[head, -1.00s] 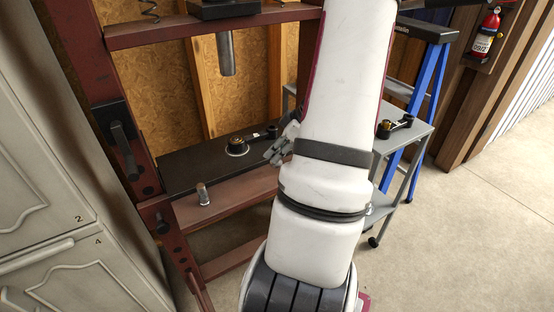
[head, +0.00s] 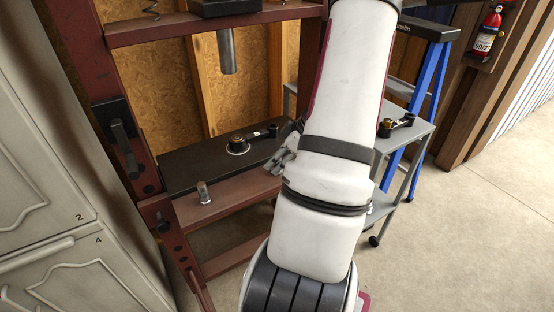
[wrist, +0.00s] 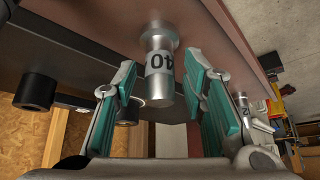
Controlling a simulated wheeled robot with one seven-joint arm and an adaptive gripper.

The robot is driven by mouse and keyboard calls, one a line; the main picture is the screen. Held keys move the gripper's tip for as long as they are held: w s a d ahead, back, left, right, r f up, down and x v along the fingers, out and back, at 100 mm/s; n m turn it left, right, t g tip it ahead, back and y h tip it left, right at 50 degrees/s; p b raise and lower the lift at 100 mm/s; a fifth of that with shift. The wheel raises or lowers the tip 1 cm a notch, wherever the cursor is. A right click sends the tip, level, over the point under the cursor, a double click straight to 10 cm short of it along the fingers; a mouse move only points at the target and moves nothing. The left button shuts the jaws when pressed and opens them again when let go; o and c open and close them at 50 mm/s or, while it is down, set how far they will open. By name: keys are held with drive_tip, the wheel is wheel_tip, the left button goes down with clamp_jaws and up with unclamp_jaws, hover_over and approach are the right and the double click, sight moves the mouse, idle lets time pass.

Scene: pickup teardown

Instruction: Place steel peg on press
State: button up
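A steel peg (head: 204,193) stands upright on the red front beam of the press (head: 230,196). The wrist view also shows a steel peg (wrist: 160,72), labelled 40, which appears upside down there. It lies ahead of and between the teal-padded fingers of my gripper (wrist: 163,80), with gaps visible on both sides. My gripper is open and empty. In the head view my gripper (head: 279,162) is to the right of the peg, partly hidden by my arm. The press ram (head: 228,52) hangs above the black bed plate (head: 190,170).
A dark arm-like part with a gold bushing (head: 238,146) lies on the bed plate. A grey cart (head: 420,132) at right bears a similar part (head: 396,124). Another metal cylinder (wrist: 243,106) shows at right in the wrist view. Cabinets (head: 45,150) stand close at left.

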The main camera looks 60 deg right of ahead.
drive_tip(key=shift+r, duration=0.1)
drive_tip(key=shift+s+r, duration=0.15)
drive_tip(key=shift+r, duration=0.15)
drive_tip(key=p+v, duration=0.1)
drive_tip(key=v, duration=1)
drive_tip(key=w+a+r+g, duration=0.1)
drive_tip(key=w+a+r, duration=0.25)
drive_tip(key=a, duration=0.45)
drive_tip(key=w+a+r+g, duration=0.1)
drive_tip(key=w+a+r, duration=0.25)
drive_tip(key=a, duration=0.35)
drive_tip(key=w+a+r+g, duration=0.1)
drive_tip(key=w+a+r, duration=0.25)
drive_tip(key=a, duration=0.45)
drive_tip(key=s+a+r+m+h, duration=0.1)
drive_tip(key=s+a+r, duration=0.1)
drive_tip(key=s+a, duration=0.3)
drive_tip(key=s+a+r+m, duration=0.1)
drive_tip(key=s+a, duration=0.4)
drive_tip(key=a, duration=0.7)
drive_tip(key=shift+a+r+m+h, duration=0.15)
drive_tip(key=shift+r+m+h, duration=0.2)
drive_tip(key=shift+r, duration=0.25)
